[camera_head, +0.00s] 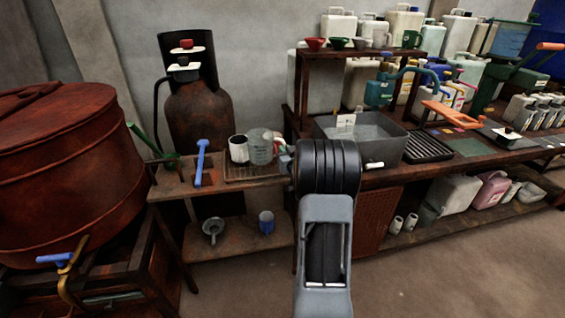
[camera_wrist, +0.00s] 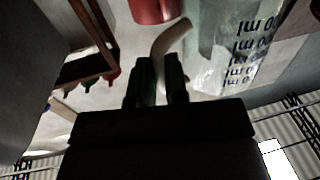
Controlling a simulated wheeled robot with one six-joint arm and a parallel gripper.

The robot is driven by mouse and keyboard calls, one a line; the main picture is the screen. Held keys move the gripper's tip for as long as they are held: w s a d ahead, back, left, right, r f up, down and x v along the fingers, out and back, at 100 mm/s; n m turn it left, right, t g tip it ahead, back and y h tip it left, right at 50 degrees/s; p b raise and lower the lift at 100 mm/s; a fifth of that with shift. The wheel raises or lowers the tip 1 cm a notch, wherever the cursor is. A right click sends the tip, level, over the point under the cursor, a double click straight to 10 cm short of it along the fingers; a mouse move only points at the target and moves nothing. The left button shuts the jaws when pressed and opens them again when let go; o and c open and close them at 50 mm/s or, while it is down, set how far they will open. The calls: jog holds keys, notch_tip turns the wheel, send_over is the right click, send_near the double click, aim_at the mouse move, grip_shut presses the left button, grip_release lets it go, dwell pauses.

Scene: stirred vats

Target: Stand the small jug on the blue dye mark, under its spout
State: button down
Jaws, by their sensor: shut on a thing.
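In the wrist view my gripper (camera_wrist: 157,85) has its two dark fingers close together on the pale curved handle of a clear jug (camera_wrist: 225,45) with black ml markings. In the head view the clear jug (camera_head: 262,149) stands upright at or just above a tray (camera_head: 245,177) on the left side table, just left of my arm. My gripper is hidden behind my arm there. I cannot tell whether the jug touches the tray.
A pale cup (camera_head: 239,149) stands close left of the jug. A blue-handled tool (camera_head: 201,160) lies further left. A grey basin (camera_head: 362,133) and black drain rack (camera_head: 426,148) sit on the bench to the right. Canisters crowd the back. The floor in front is clear.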

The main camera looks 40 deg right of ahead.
jog(key=shift+w+f, duration=0.25)
jog(key=shift+f, duration=0.05)
jog(key=shift+w+a+f+b, duration=0.1)
jog(key=shift+f+b, duration=0.1)
jog(key=shift+f, duration=0.65)
jog(key=shift+w+a+f+b, duration=0.1)
jog(key=shift+f+b, duration=0.1)
jog(key=shift+f, duration=0.65)
jog(key=shift+d+f, duration=0.1)
jog(key=shift+f, duration=0.1)
jog(key=c, duration=1.1)
grip_release()
jog(key=shift+c, duration=0.2)
